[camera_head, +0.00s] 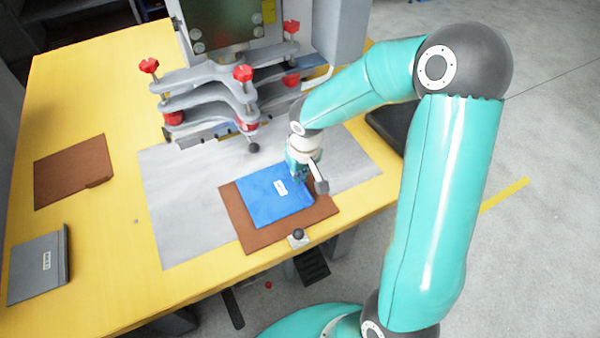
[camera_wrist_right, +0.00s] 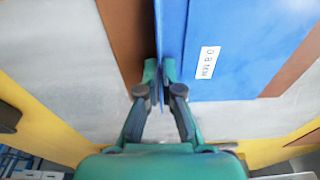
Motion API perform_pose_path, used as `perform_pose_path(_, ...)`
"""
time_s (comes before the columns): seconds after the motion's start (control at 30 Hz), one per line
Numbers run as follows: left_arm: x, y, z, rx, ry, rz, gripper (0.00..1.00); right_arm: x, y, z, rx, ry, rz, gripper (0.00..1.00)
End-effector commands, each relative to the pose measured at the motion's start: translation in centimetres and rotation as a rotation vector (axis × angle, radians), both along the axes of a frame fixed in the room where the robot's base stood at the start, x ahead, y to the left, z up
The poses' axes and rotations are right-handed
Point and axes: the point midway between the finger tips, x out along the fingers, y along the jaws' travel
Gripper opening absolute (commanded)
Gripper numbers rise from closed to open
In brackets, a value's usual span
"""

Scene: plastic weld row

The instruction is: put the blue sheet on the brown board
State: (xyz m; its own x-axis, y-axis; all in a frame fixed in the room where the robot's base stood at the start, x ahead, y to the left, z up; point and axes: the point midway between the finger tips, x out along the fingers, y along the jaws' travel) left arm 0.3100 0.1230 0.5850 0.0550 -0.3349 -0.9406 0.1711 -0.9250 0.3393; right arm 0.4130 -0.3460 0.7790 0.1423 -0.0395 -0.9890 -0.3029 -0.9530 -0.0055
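The blue sheet (camera_head: 272,200), with a white label, is over the brown board (camera_head: 262,238) on the grey plate at the table's front. The board's brown margin shows along the sheet's left and front sides. I cannot tell whether the sheet touches the board fully. My right gripper (camera_head: 298,174) is at the sheet's far right corner. In the right wrist view, its fingertips (camera_wrist_right: 160,72) close on an edge of the blue sheet (camera_wrist_right: 240,45), with the brown board (camera_wrist_right: 128,35) showing beyond. My left gripper is not in view.
The press with red knobs (camera_head: 243,73) stands behind the sheet. Another brown board (camera_head: 73,171) and a grey sheet (camera_head: 38,268) lie on the yellow table (camera_head: 110,235) at left. A small black knob (camera_head: 298,234) sits at the plate's front edge.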

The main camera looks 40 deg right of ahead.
Motion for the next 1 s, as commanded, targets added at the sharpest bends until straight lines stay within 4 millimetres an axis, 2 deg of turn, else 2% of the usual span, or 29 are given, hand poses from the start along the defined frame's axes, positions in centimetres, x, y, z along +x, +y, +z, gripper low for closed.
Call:
perform_pose_path(0.2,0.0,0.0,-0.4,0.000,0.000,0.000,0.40,0.1,0.0,-0.3,0.000,-0.001,0.001,0.00)
perform_pose_path(0.23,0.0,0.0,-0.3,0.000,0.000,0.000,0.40,0.1,0.0,-0.2,0.000,-0.001,0.001,0.09)
perform_pose_path(0.37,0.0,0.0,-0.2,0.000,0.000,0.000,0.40,0.1,0.0,-0.1,0.000,-0.001,0.001,0.31)
perform_pose_path(0.77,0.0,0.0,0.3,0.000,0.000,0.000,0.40,0.1,0.1,0.3,0.000,0.000,0.001,0.31)
perform_pose_path(0.87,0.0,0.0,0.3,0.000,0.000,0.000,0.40,0.0,0.1,1.3,-0.002,-0.003,0.001,0.31)
perform_pose_path(1.0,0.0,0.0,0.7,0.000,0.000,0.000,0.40,-0.3,0.2,3.7,-0.001,-0.007,-0.001,0.31)
